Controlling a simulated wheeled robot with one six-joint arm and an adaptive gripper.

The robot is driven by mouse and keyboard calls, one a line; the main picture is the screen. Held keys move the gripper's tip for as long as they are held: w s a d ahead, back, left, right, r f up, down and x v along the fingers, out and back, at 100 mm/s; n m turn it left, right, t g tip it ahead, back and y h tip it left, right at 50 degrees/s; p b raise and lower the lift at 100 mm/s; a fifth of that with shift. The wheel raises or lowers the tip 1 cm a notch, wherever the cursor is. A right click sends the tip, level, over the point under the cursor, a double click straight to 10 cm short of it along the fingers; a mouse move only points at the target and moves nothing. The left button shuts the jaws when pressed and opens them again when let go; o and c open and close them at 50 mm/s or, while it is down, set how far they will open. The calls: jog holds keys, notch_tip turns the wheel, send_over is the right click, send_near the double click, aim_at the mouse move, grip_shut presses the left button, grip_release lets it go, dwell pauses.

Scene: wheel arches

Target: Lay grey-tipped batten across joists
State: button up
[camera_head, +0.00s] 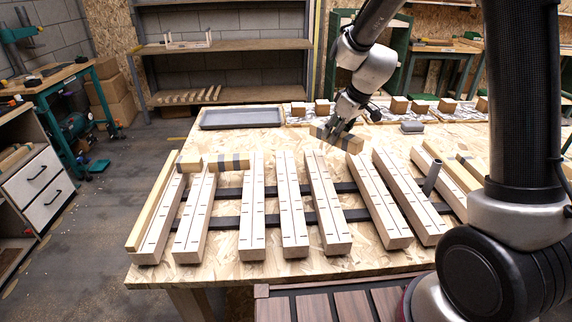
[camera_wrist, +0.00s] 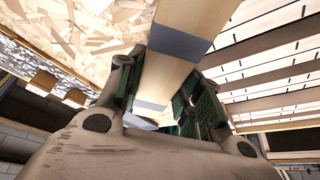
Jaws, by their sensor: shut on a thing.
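A short wooden batten (camera_head: 353,144) with grey bands is in my gripper (camera_head: 338,127), held above the table behind the middle joists. In the wrist view the same batten (camera_wrist: 165,76) runs up and away between the two fingers (camera_wrist: 160,108), with a grey band on each side of its bare middle stretch. The fingers are shut on it; their contact faces are partly hidden. Several pale joists (camera_head: 291,205) with dark tick marks lie side by side on the table.
The joists rest on dark cross rails (camera_head: 355,214). A grey tray (camera_head: 241,118) is at the back left of the chipboard table (camera_head: 285,140). Small wooden blocks (camera_head: 399,104) line the back edge. A grey cylinder (camera_head: 432,178) stands among the right joists.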

jog(key=a+r+n+g+y, duration=0.25)
jog(key=a+n, duration=0.75)
jog(key=a, duration=0.5)
jog(key=shift+g+h, duration=0.45)
jog(key=shift+h, duration=0.1)
jog(key=f, duration=0.5)
jog(key=shift+s+a+f, duration=0.1)
jog(key=shift+s+f, duration=0.1)
jog(key=shift+f, duration=2.2)
jog(key=o, duration=1.1)
jog(key=shift+f, duration=0.1)
jog(key=v, duration=1.2)
